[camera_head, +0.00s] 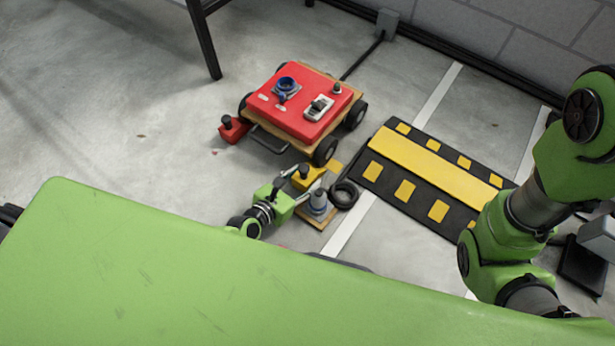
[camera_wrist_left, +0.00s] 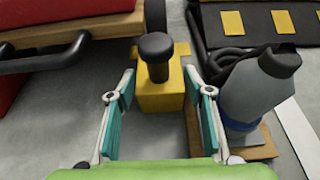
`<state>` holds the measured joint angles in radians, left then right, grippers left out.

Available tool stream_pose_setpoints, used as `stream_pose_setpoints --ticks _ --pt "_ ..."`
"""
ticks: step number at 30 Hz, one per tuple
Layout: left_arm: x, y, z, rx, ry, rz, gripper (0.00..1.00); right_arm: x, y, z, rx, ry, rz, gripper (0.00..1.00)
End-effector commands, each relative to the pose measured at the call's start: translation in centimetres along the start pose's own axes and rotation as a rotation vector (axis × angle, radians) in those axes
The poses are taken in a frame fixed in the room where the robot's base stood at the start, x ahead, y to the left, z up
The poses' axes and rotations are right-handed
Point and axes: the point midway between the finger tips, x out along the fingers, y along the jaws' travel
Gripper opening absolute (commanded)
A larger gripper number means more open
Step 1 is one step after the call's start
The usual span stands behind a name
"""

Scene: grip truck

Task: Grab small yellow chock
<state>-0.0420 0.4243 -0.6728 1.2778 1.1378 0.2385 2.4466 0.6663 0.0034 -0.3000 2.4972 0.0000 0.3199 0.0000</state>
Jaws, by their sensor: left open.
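The small yellow chock (camera_head: 309,183) has a black knob on top and stands on the floor by the near right wheel of the red cart. In the left wrist view the chock (camera_wrist_left: 160,97) is upright, ahead of and between my fingers. My left gripper (camera_head: 304,181) is open, its fingers on either side of the chock's near side. In the left wrist view the left gripper (camera_wrist_left: 162,100) shows gaps between both fingers and the chock. My right gripper is not in view, though my right arm is at the right.
A grey bottle (camera_head: 318,202) on a wooden board and a black ring (camera_head: 343,195) stand close right of the chock. The red cart (camera_head: 304,103) is just behind. A red chock (camera_head: 232,130) sits left of it. A black-and-yellow ramp (camera_head: 432,170) lies right.

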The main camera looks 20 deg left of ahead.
Motion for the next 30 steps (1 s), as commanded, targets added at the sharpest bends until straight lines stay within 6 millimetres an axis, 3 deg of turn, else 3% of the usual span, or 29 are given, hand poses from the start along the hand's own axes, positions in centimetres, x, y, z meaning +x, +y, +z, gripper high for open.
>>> stream_pose_setpoints --ticks 1,6,14,19,30 --pt "1.1 0.0 -0.2 0.0 -0.003 0.001 0.47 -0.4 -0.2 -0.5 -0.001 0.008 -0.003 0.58" --pt "2.8 0.0 -0.1 0.0 -0.001 0.0 0.47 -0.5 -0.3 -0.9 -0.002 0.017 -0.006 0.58" --pt "2.9 0.0 0.0 0.0 0.0 0.0 0.47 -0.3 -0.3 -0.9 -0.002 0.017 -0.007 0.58" --pt "2.9 0.0 0.0 0.0 0.0 0.0 0.03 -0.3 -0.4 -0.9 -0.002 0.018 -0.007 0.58" --pt "2.6 0.0 0.4 0.0 -0.003 0.001 0.03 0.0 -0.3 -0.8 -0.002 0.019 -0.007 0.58"
